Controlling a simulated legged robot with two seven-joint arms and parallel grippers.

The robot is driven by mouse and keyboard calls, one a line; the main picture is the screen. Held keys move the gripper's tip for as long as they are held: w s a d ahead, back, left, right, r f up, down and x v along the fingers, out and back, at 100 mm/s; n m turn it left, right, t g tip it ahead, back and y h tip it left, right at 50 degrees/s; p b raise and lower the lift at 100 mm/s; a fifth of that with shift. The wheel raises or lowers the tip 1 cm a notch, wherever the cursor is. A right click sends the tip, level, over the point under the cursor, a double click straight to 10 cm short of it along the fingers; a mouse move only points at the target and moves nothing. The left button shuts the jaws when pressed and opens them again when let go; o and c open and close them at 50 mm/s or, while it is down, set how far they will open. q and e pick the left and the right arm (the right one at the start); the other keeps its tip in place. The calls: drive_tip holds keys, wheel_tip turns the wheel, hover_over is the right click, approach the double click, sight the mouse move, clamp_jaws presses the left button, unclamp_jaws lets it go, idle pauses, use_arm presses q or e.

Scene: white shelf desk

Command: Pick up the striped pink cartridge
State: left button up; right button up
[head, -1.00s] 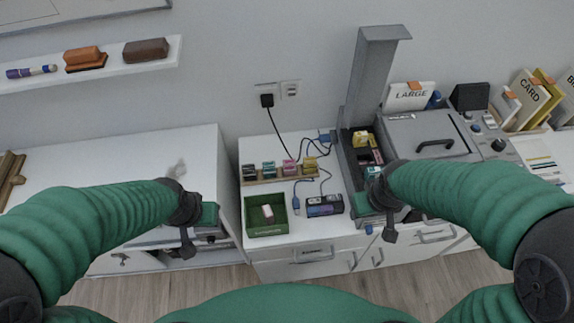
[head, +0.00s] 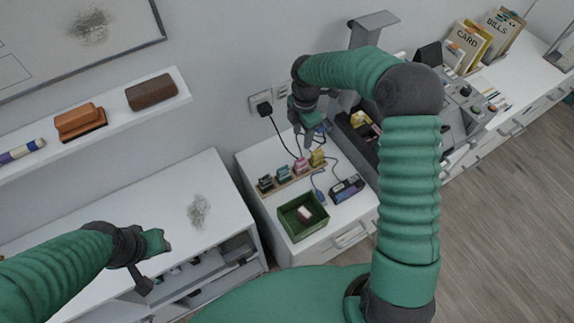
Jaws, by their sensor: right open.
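A pink cartridge (head: 300,167) stands in a wooden rack (head: 291,183) on the white desk, between a dark teal one and a yellow one (head: 317,158). Its stripes are too small to make out. My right gripper (head: 304,139) is open and empty, pointing down just above and behind the pink and yellow cartridges, apart from them as far as I can see. My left gripper (head: 151,262) hangs at the lower left, far from the rack; its jaws are too unclear to read.
A green bin (head: 291,229) with a small whitish-pink block stands in front of the rack. A dark device (head: 346,189) with blue cables lies to the right. A dark tray with several cartridges is partly behind my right arm. A wall shelf (head: 110,117) hangs at upper left.

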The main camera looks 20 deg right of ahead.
drive_tip(key=a, duration=0.2)
approach(300, 160)
drive_tip(key=f, duration=0.3)
drive_tip(key=d+f, duration=0.1)
drive_tip(key=f, duration=0.2)
drive_tip(key=shift+d, duration=0.2)
drive_tip(key=shift+a+f, duration=0.25)
drive_tip(key=shift+f, duration=0.1)
drive_tip(key=f, duration=0.1)
drive_tip(key=a+f, duration=0.1)
drive_tip(key=f, duration=0.2)
drive_tip(key=shift+s+a+f+p, duration=0.1)
drive_tip(key=shift+a+f+p, duration=0.15)
drive_tip(key=shift+p, duration=0.15)
drive_tip(key=shift+d+f, duration=0.2)
drive_tip(key=shift+d, duration=0.05)
drive_tip(key=shift+d+f, duration=0.1)
drive_tip(key=shift+d, duration=0.4)
drive_tip(key=shift+c, duration=0.2)
drive_tip(key=shift+d, duration=0.1)
drive_tip(key=shift+c, duration=1.3)
drive_tip(key=shift+a, duration=0.25)
drive_tip(key=c, duration=0.5)
drive_tip(key=shift+a, duration=0.35)
clamp_jaws()
use_arm(q)
drive_tip(key=shift+s+a+r, duration=0.1)
drive_tip(key=shift+a+r, duration=0.1)
drive_tip(key=shift+r, duration=0.25)
